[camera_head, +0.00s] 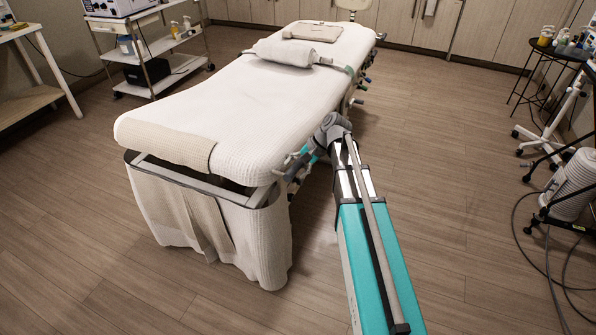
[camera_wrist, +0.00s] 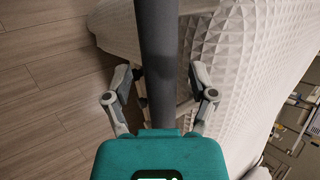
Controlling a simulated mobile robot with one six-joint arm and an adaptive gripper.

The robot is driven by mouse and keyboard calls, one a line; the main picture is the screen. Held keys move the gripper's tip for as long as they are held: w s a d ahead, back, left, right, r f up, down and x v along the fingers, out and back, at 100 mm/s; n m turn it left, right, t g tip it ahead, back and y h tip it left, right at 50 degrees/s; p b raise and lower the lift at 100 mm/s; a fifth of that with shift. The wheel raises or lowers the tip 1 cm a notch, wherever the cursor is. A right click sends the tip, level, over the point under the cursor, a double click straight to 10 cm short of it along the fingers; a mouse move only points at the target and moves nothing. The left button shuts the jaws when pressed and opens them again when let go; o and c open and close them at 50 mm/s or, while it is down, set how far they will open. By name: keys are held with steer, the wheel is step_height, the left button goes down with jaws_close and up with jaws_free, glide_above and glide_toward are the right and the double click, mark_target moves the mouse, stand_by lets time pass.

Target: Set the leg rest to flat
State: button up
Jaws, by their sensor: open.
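The treatment bed (camera_head: 260,95) has a white textured cover. Its leg rest (camera_head: 215,125) is the near end, with a beige towel (camera_head: 165,142) across its edge and a frame showing beneath. It looks roughly in line with the bed; I cannot tell its exact angle. My gripper (camera_head: 297,165) is at the bed's right side near the foot end, partly hidden by my arm. In the wrist view my gripper (camera_wrist: 161,88) is open, fingers apart on either side of a dark grey bar (camera_wrist: 157,45). I cannot tell whether they touch it. White textured cover (camera_wrist: 235,70) is close on the right.
Several small knobs or handles (camera_head: 365,80) line the bed's right side. A wheeled trolley (camera_head: 155,50) stands at the back left, a small black table (camera_head: 545,45) at the back right. Cables and a white coiled unit (camera_head: 575,185) are at right. Floor between is clear.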

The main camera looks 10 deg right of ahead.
stand_by(0.3)
jaws_close()
steer(key=shift+f, duration=0.15)
